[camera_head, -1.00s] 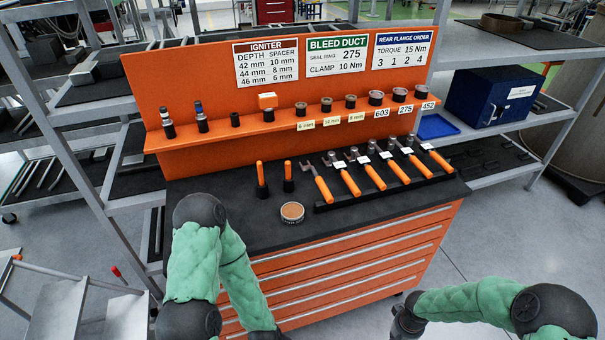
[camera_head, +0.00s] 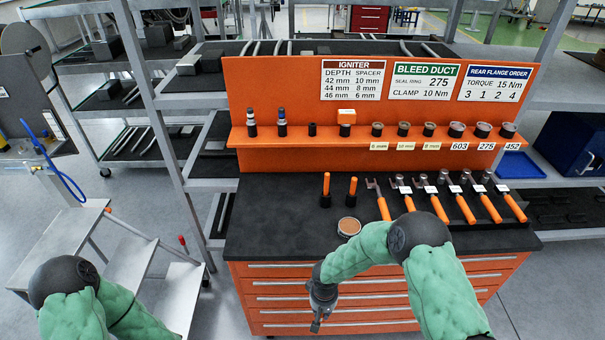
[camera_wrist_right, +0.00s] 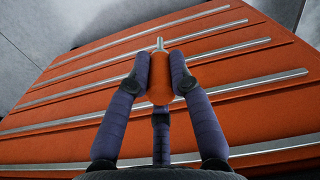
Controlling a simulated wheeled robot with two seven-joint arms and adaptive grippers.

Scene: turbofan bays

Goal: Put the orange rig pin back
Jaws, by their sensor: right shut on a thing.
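My right gripper (camera_wrist_right: 160,72) is shut on the orange rig pin (camera_wrist_right: 159,88), a short orange grip with a thin metal tip. In the head view the right gripper (camera_head: 317,318) hangs low in front of the orange drawer cabinet (camera_head: 385,284), below its top edge. The pin cannot be made out there. Two upright orange-handled pieces, one on the left (camera_head: 326,185) and one on the right (camera_head: 351,188), stand in black bases on the dark bench top (camera_head: 275,225). My left arm shows at the lower left, but its gripper is out of view.
A round tin (camera_head: 348,227) sits near the bench's front edge. Several orange-handled wrenches lie in a black rack (camera_head: 450,223) to the right. An orange shelf (camera_head: 340,137) with small parts stands behind. Grey steps (camera_head: 140,262) stand at left. The bench's left part is clear.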

